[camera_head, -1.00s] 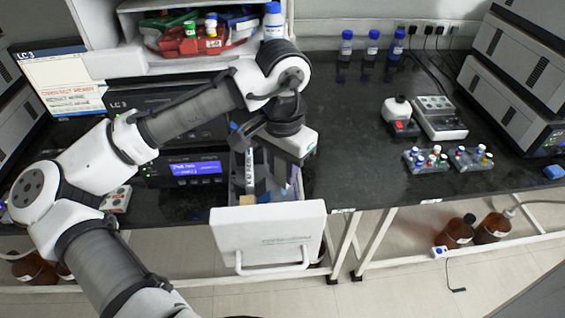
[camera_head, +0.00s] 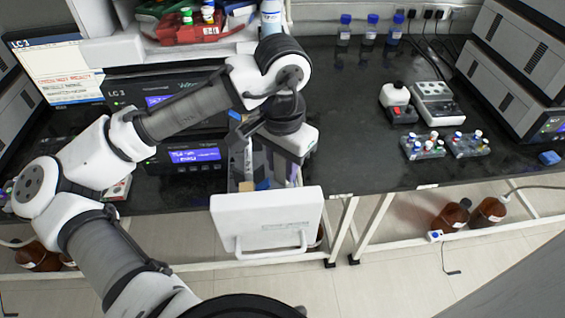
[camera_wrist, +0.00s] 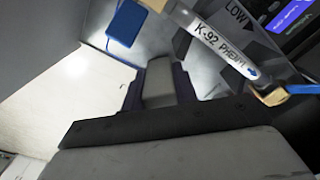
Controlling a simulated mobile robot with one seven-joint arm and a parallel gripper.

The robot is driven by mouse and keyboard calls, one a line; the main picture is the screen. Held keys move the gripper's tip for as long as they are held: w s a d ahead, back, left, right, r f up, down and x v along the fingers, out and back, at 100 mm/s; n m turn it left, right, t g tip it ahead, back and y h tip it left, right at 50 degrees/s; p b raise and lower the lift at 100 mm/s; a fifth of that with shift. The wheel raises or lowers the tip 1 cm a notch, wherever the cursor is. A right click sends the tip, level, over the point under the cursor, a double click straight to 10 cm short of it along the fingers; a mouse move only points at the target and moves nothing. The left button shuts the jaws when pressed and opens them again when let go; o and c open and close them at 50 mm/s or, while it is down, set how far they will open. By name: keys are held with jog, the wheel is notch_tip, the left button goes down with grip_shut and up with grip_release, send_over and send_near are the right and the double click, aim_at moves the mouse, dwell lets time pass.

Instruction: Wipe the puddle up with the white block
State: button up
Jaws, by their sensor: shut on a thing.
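My gripper (camera_head: 258,178) reaches down into an open white-fronted drawer (camera_head: 268,222) below the bench edge. In the wrist view, its two dark fingers (camera_wrist: 160,88) are shut on a pale grey block (camera_wrist: 160,80), which looks like the white block. A column labelled K-92 PHENYL (camera_wrist: 215,42), with a brass end and blue tip, lies close to the fingers, beside the block. No puddle can be made out in either view; the drawer floor is mostly hidden by my gripper and the drawer front.
A blue flat piece (camera_wrist: 125,22) lies near the gripper. Black instruments (camera_head: 185,160) stand left of the drawer. Vial racks (camera_head: 445,145) and a mixer (camera_head: 398,100) stand on the bench at right.

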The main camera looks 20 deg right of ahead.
jog(key=shift+w+d+f, duration=0.1)
jog(key=shift+w+d, duration=0.15)
jog(key=shift+w, duration=0.6)
jog(key=shift+w+d+f, duration=0.1)
jog(key=shift+w+d, duration=0.1)
jog(key=shift+w, duration=0.6)
jog(key=shift+s+a+r+p, duration=0.1)
jog(key=shift+s+a+p, duration=0.15)
jog(key=shift+s, duration=0.45)
jog(key=shift+s+a+p, duration=0.15)
jog(key=shift+s+p, duration=0.15)
jog(key=shift+s, duration=0.4)
jog(key=shift+s+a+r+p, duration=0.1)
jog(key=shift+s+a+p, duration=0.15)
jog(key=shift+s, duration=0.45)
jog(key=shift+w+d+p, duration=0.1)
jog(key=shift+w+d, duration=0.15)
jog(key=shift+w, duration=0.45)
jog(key=shift+w+d+p, duration=0.1)
jog(key=shift+w+d, duration=0.1)
jog(key=shift+w, duration=0.55)
jog(key=shift+w+d+p, duration=0.1)
jog(key=shift+w+d, duration=0.15)
jog(key=shift+w, duration=0.45)
notch_tip(320, 180, up, 3)
jog(key=shift+f+p, duration=0.15)
jog(key=shift+p, duration=1)
notch_tip(320, 180, up, 6)
jog(key=shift+r, duration=0.2)
